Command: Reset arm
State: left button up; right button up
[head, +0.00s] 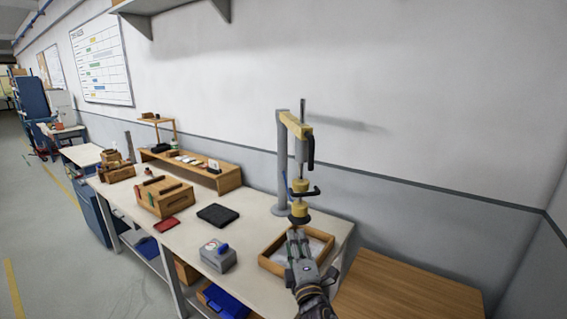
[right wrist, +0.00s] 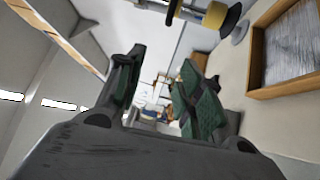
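My right gripper (head: 298,240) reaches in from the bottom of the head view, over the wooden tray and just below the bench tool stand. In the right wrist view its two dark fingers with green pads (right wrist: 164,72) stand apart, with nothing seen between them. The stand has a grey post (head: 282,165), a yellow top arm (head: 295,125) and yellow and black parts hanging below. A yellow and black part (right wrist: 215,15) also shows at the top of the right wrist view. My left gripper is in neither view.
The wooden tray (head: 270,264) lies under my right gripper; its frame (right wrist: 257,65) is at right in the wrist view. A grey box (head: 217,257), black pad (head: 217,215), red item (head: 166,225) and wooden toolbox (head: 163,197) stand on the white bench (head: 253,225). The wall is behind.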

jog(key=s+d+f+m+g+h, duration=0.2)
jog(key=s+d+f+m+g, duration=0.25)
jog(key=d+f, duration=0.3)
jog(key=s+d+f+m+g+h, duration=0.3)
jog(key=s+d+f+m, duration=0.1)
jog(key=d+f+m, duration=0.3)
jog(key=s+d+f+m+g+y, duration=0.1)
jog(key=s+f+m+g, duration=0.15)
jog(key=s, duration=0.45)
jog(key=s+d+f+m+g, duration=0.1)
jog(key=s+d+f+g, duration=0.2)
jog(key=s, duration=0.4)
jog(key=s+f+m+g+y, duration=0.1)
jog(key=s+f+m+g, duration=0.2)
jog(key=s, duration=0.4)
notch_tip(320, 180, down, 34)
jog(key=s+g, duration=0.1)
jog(key=s, duration=0.2)
jog(key=s+d+f, duration=0.2)
jog(key=s+f, duration=0.8)
jog(key=s, duration=0.1)
jog(key=s+d+f+n+g, duration=0.1)
jog(key=s+d+f, duration=0.1)
jog(key=s+f, duration=0.8)
jog(key=shift+s+d+g, duration=0.25)
jog(key=shift+s+g, duration=0.05)
jog(key=shift+s, duration=0.2)
